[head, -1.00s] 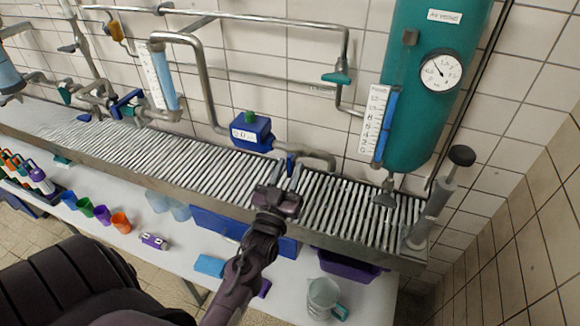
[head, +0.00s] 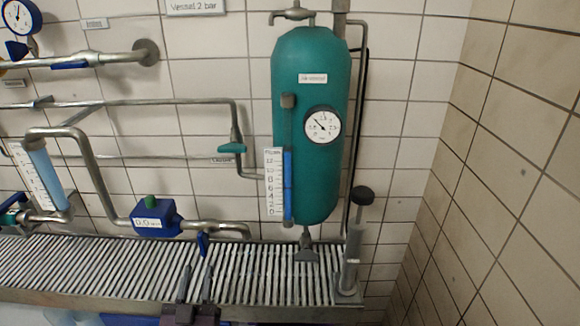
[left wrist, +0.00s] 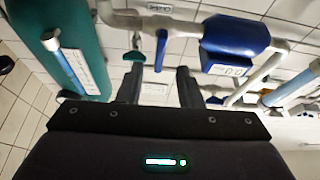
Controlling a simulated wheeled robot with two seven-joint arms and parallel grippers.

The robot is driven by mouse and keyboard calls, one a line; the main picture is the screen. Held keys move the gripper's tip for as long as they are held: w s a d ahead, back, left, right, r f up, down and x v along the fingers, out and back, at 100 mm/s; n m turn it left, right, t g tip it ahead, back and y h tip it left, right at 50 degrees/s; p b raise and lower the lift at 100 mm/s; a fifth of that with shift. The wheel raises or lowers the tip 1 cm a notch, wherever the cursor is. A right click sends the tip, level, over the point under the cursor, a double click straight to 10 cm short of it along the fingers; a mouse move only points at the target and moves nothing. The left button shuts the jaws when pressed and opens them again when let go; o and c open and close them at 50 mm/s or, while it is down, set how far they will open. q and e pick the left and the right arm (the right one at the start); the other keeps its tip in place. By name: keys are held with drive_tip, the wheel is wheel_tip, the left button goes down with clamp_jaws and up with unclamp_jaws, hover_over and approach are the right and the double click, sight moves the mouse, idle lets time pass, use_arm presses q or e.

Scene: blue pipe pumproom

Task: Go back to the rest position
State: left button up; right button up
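My left gripper (head: 195,288) is at the bottom of the head view, in front of the slatted grating. Its two fingers stand apart with nothing between them. In the left wrist view the two fingers (left wrist: 159,85) also show open and empty. A blue tap handle (head: 202,243) hangs from the pipe just beyond the fingertips in the head view; it also shows above the fingers in the left wrist view (left wrist: 161,50). I cannot tell the exact gap, but no grip on it shows. My right gripper is in neither view.
The grating (head: 100,268) runs along the tiled wall. A blue flow meter (head: 156,217) sits on the pipe. A teal vessel (head: 312,90) with a gauge (head: 322,125) hangs at the right. A hand pump (head: 352,245) stands at the grating's right end, near the side wall.

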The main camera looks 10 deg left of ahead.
use_arm(q)
drive_tip(key=d+f+m+g+h, duration=0.3)
drive_tip(key=d+f+g+h, duration=0.2)
drive_tip(key=d+g, duration=0.3)
drive_tip(key=s+d+f+m+g, duration=0.1)
drive_tip(key=s+d+g, duration=0.1)
drive_tip(key=s+g, duration=0.4)
drive_tip(key=s+d+f+m+g, duration=0.15)
drive_tip(key=s+g, duration=0.25)
drive_tip(key=s, duration=0.4)
wheel_tip(320, 180, down, 30)
drive_tip(key=s+g, duration=0.2)
drive_tip(key=s+a+f, duration=0.3)
drive_tip(key=s+f, duration=1.4)
drive_tip(key=s, duration=0.2)
drive_tip(key=shift+s+a+f+g, duration=0.2)
drive_tip(key=shift+g, duration=0.2)
